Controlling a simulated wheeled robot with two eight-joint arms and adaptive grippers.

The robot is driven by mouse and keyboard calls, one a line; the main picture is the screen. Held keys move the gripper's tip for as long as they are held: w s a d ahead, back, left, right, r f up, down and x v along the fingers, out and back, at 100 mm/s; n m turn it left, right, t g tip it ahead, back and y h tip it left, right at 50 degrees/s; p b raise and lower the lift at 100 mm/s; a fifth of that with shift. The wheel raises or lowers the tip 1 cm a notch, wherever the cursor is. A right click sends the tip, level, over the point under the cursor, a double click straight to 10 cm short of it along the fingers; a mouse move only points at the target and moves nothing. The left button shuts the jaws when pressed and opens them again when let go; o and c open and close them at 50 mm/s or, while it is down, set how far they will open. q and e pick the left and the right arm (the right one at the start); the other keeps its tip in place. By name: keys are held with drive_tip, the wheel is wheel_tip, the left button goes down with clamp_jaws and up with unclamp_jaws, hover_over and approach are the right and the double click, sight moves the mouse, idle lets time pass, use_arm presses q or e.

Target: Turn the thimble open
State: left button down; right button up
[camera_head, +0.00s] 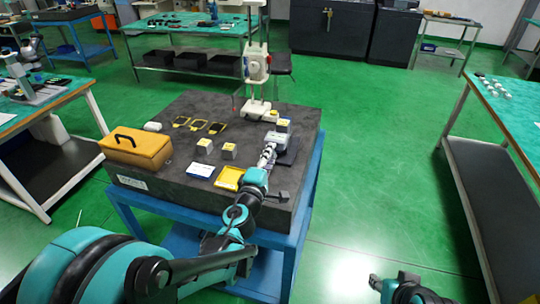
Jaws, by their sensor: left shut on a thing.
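My left arm reaches across the front of the dark granite block (190,107). Its gripper (268,153) is at the block's right part, shut at the near end of a small grey device (277,139). The thimble is too small and too covered by the fingers to make out; the grip appears to be on it. The device rests on a dark plate (290,155). My right gripper (385,287) is low at the bottom edge, away from the block, and its fingers are unclear.
A yellow case (140,150) with a black handle sits at the block's left. Two small grey blocks (229,151), a white card (200,171) and a yellow tray (228,178) lie left of the gripper. A white upright instrument (257,75) stands behind. A side table (492,145) is at right.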

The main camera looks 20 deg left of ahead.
use_arm(q)
drive_tip(key=c, duration=1.3)
unclamp_jaws()
drive_tip(key=shift+o, duration=0.2)
drive_tip(key=s, duration=1.2)
drive_tip(key=shift+a, duration=0.15)
